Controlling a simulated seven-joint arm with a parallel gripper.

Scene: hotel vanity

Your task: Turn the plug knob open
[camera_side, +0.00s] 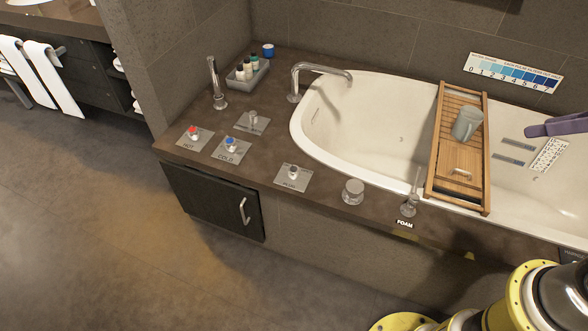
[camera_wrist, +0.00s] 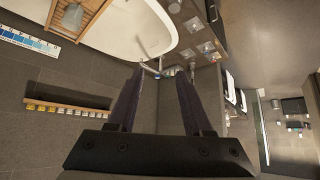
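The plug knob (camera_side: 293,171) is a small dark-topped metal knob on a square plate marked PLUG, on the brown tub deck in front of the bath. Its plate appears small in the wrist view (camera_wrist: 193,24), beyond my fingers; the knob's angle is too small to read. My gripper shows two dark fingers (camera_wrist: 160,73) spread apart with nothing between them. In the side view only the purple-grey fingers of my gripper (camera_side: 530,130) enter at the right edge, over the far right part of the bath, well away from the knob.
The hot knob (camera_side: 193,132), cold knob (camera_side: 231,144) and another plate knob (camera_side: 252,118) stand left of it. A metal cylinder (camera_side: 353,191) and foam lever (camera_side: 409,205) stand right. A wooden caddy (camera_side: 446,105) with a mug (camera_side: 466,124) spans the bath (camera_side: 370,120).

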